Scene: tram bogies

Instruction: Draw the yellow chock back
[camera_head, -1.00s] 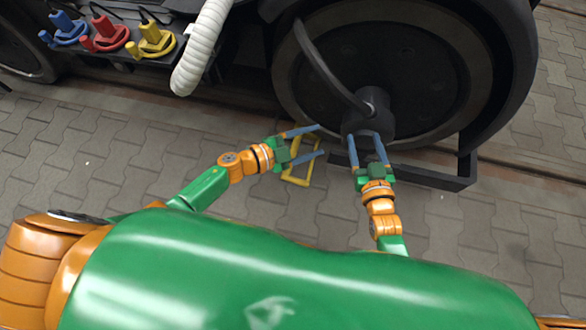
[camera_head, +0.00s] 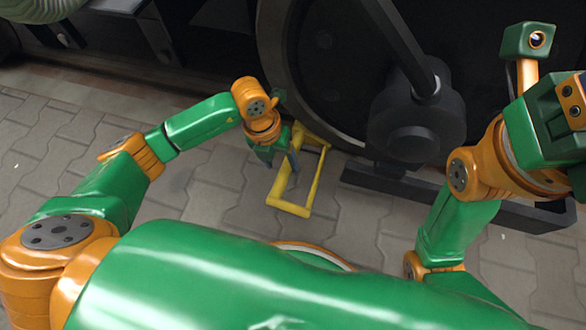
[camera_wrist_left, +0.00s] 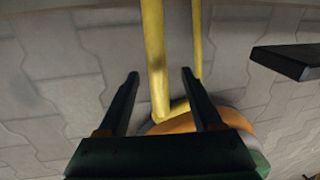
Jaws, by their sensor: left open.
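The yellow chock (camera_head: 316,180) is a frame of yellow bars on the paving beside the large dark wheel (camera_head: 310,90). My left gripper (camera_head: 291,162) points down at its left side, and one blue finger shows beside a bar. In the left wrist view the open fingers (camera_wrist_left: 159,74) stand either side of one long yellow bar of the chock (camera_wrist_left: 155,45), with a gap on both sides. A second bar runs outside the right finger. My right arm is raised at the right edge of the head view; its fingers are not visible.
A dark hub (camera_head: 415,118) with a bar juts from the wheel. A low black frame (camera_head: 450,195) lies right of the chock; a dark edge (camera_wrist_left: 290,62) shows in the left wrist view. The paving (camera_head: 215,185) left of the chock is clear.

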